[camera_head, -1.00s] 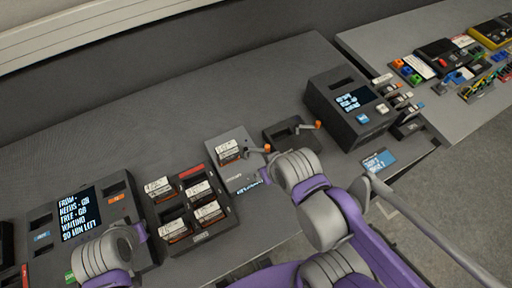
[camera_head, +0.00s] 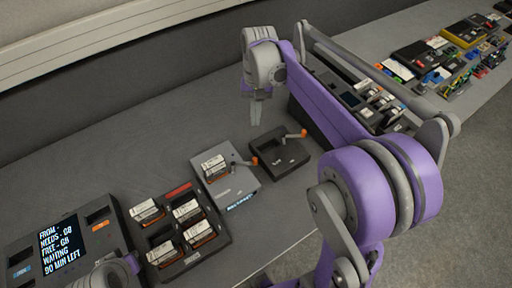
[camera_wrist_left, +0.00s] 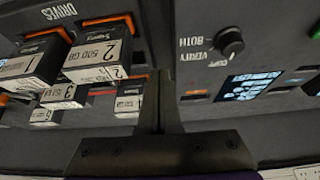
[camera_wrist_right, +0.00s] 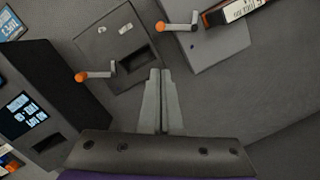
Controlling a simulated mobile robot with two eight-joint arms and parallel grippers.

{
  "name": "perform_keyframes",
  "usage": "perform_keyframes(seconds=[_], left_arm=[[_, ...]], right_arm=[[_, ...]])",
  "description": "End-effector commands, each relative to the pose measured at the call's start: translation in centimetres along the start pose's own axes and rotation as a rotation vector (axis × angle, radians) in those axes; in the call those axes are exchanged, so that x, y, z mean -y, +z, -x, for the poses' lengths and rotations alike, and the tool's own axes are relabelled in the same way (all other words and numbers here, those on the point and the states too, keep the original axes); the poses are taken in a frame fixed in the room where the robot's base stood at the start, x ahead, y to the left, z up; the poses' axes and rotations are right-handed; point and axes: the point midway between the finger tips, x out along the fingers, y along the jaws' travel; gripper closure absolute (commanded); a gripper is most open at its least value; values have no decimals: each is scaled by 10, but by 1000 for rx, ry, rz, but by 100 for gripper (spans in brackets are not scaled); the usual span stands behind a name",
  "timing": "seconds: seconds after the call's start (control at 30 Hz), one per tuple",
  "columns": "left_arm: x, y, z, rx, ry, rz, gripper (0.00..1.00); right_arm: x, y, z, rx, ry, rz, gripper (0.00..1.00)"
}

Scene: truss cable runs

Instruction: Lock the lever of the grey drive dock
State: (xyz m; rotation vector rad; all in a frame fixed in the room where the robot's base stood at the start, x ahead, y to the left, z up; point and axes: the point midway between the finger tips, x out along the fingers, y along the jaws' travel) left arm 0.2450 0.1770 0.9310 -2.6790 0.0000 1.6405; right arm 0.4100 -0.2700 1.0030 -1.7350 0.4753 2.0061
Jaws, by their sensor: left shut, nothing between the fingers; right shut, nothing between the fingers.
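The grey drive dock (camera_head: 236,190) stands mid-table with a labelled drive (camera_head: 214,165) in it. Its lever, with an orange tip (camera_head: 254,161), points right toward the dark dock; it also shows in the right wrist view (camera_wrist_right: 175,27). My right gripper (camera_head: 257,97) is shut and empty, pointing down behind the docks. In the right wrist view its fingertips (camera_wrist_right: 162,74) are apart from both levers. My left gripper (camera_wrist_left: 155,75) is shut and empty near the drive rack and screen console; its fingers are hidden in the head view.
A dark dock (camera_head: 265,155) with an empty bay and its own orange-tipped lever (camera_head: 303,134) stands right of the grey one. The drive rack (camera_head: 208,249) with several drives is to the left, beside the screen console (camera_head: 110,225). The table behind the docks is clear.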

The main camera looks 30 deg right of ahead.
Motion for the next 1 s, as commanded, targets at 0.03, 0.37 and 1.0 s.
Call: perform_keyframes(seconds=[0.03, 0.37, 1.0], left_arm=[[0, 1, -1, 1, 0, 0, 100], [0, 2, -2, 2, 0, 0, 100], [0, 5, -5, 4, 0, 0, 100]], right_arm=[[-2, -10, -1, 24, 3, -24, 100], [-8, -29, -2, 92, 13, -86, 100], [-8, -24, -50, 91, 13, -83, 100]])
